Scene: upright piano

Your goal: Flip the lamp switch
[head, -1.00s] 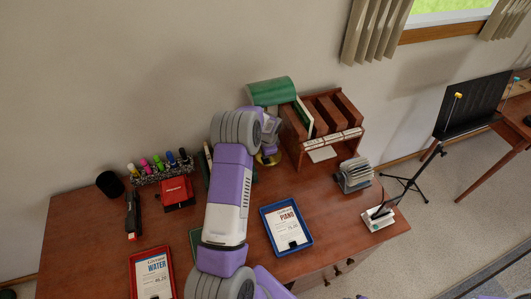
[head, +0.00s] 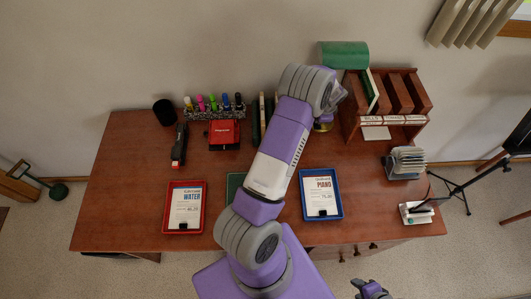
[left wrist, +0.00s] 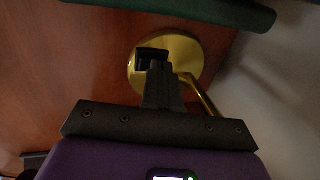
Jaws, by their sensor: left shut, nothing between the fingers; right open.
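The desk lamp has a green shade (head: 343,55) and stands at the back of the desk, left of the wooden rack. Its round brass base (left wrist: 204,52) fills the middle of the left wrist view, with a black switch (left wrist: 151,54) on it. My left gripper (left wrist: 160,66) is shut and empty, its fingertips right at the switch and overlapping its lower part. I cannot tell whether they touch it or which way the switch is set. In the head view my left arm hides much of the lamp. My right gripper (head: 372,290) is open and empty, below the desk's front edge.
A wooden rack (head: 392,121) stands right of the lamp. A marker holder (head: 214,113), a red box (head: 224,134), a red tray (head: 171,226), a blue tray (head: 306,215) and a card file (head: 406,162) are on the desk (head: 125,190). Its left front is clear.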

